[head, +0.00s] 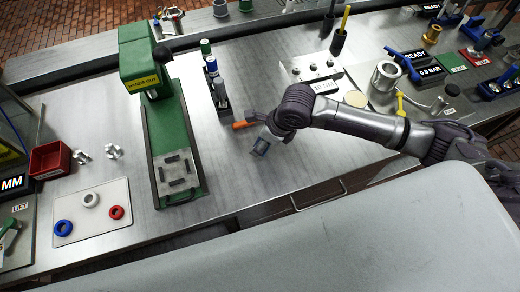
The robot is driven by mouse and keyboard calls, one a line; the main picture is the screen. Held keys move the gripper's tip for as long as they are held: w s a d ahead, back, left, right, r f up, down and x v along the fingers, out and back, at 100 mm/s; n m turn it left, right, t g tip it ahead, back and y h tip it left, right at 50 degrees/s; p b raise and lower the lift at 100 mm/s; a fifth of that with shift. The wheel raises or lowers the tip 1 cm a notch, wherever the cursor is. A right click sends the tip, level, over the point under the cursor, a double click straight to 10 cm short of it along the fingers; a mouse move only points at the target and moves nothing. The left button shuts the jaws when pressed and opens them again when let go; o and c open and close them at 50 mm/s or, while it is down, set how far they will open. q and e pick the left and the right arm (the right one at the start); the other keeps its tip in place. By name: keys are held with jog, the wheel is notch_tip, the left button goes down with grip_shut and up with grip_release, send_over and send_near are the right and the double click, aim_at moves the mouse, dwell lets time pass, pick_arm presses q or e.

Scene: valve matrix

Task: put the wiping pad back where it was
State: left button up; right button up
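I cannot tell whether that block is a fingertip or something held. An orange-ended piece (241,125) shows beside the gripper's left side; touching or apart is unclear. I cannot pick out the wiping pad for certain; a flat round beige disc (356,99) lies further right on the bench. My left gripper is not in view.
A green press (165,130) stands left of the gripper. A rack with upright bottles (211,68) is behind it. A white plate with coloured rings (92,212) and a red bin (51,160) are at left. A metal block with holes (310,68) is behind my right arm.

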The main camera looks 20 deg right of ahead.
jog(key=shift+a+f, duration=0.25)
jog(key=shift+f+b, duration=2.05)
jog(key=o, duration=1.1)
jog(key=shift+r, duration=0.1)
jog(key=shift+d+r, duration=0.1)
jog(key=shift+r, duration=0.1)
jog(key=b+v, duration=0.1)
jog(key=v, duration=1)
jog(key=shift+s+r, duration=0.1)
jog(key=shift+r, duration=0.3)
